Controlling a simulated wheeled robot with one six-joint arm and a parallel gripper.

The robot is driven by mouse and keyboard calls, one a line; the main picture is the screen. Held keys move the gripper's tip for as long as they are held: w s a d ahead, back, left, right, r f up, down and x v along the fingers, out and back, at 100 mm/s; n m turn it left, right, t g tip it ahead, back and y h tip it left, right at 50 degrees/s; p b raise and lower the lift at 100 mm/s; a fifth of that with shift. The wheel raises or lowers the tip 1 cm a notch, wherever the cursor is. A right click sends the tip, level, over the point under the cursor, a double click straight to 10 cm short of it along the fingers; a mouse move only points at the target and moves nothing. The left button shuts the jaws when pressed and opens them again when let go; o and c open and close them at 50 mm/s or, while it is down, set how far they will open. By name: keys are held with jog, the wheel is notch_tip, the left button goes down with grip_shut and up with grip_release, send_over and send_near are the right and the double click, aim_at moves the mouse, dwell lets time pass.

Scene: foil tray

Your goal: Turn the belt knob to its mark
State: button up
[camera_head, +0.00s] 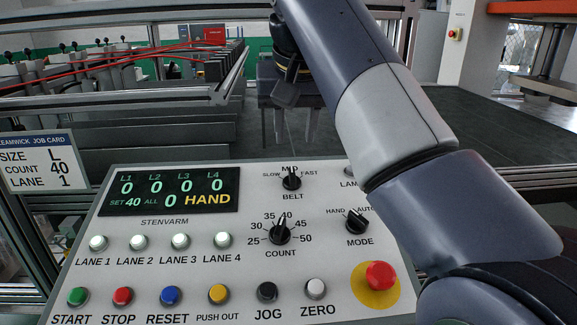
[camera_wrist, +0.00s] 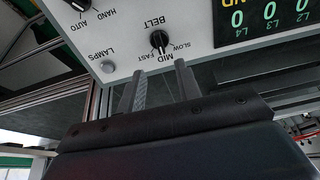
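The belt knob (camera_head: 291,181) is a small black pointer knob on the sloped grey control panel (camera_head: 330,262), with SLOW, MID and FAST printed around it. Its pointer appears to be at MID. The knob also shows in the wrist view (camera_wrist: 158,39), where the lettering is upside down. My gripper (camera_head: 295,140) points down beyond the panel's back edge, behind the knob. In the wrist view, its two fingers (camera_wrist: 161,68) are apart with nothing between them, and their tips lie just short of the MID label, not around the knob.
The count knob (camera_head: 280,232) is below the belt knob, and the mode knob (camera_head: 357,221) is to its lower right. A red stop button (camera_head: 380,275) on yellow is at the panel's right. A job card (camera_head: 38,163) stands at the left. My arm crosses the right side.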

aim_at(292, 173)
jog(key=b+x, duration=0.1)
jog(key=x, duration=0.9)
jog(key=shift+f, duration=0.1)
jog(key=shift+c, duration=0.2)
grip_shut()
